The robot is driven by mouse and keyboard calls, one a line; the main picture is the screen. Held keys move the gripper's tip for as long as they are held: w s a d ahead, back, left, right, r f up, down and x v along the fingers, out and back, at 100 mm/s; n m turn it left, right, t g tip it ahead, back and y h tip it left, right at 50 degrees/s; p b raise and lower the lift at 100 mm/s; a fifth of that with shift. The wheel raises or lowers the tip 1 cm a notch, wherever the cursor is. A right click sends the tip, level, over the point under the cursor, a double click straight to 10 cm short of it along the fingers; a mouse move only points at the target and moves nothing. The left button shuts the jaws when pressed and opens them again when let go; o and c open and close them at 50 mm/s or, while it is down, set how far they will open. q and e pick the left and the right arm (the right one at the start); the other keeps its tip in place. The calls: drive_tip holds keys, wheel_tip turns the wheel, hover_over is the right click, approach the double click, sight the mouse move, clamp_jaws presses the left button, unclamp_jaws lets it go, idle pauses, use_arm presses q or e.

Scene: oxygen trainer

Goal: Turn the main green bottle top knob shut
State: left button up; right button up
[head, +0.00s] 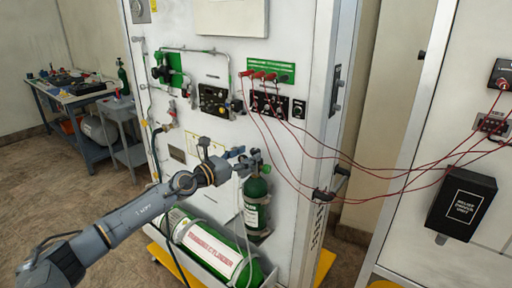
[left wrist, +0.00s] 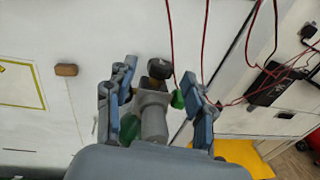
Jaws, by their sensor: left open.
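The green bottle (head: 256,205) stands upright against the white panel, with a white label on its front. My left gripper (head: 243,159) is at its top and hides part of the valve in the head view. In the left wrist view the grey valve body (left wrist: 153,115) stands between the two fingers of my open left gripper (left wrist: 159,72). A dark top knob (left wrist: 160,69) sits on the valve, with a gap on both sides. A small green knob (left wrist: 178,99) is at the valve's right, close to the right finger. My right gripper is not in view.
A large green cylinder (head: 185,227) lies below in a white cradle. Red cables (head: 285,150) run from the panel to the right, past a black box (head: 461,203). A cluttered table (head: 75,95) stands at the back left, with bare floor in front.

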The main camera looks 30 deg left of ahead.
sight(251, 153)
use_arm(q)
drive_tip(key=shift+x, duration=2.25)
clamp_jaws()
drive_tip(key=h+b, duration=0.1)
drive_tip(key=b, duration=0.2)
drive_tip(key=m+b, duration=0.1)
drive_tip(key=b, duration=0.2)
drive_tip(key=shift+f+h+b, duration=0.35)
drive_tip(key=shift+h, duration=0.05)
drive_tip(key=shift+d+r+m+g+h+b, duration=0.1)
drive_tip(key=shift+r+m+g+h+b, duration=0.2)
drive_tip(key=shift+b, duration=0.25)
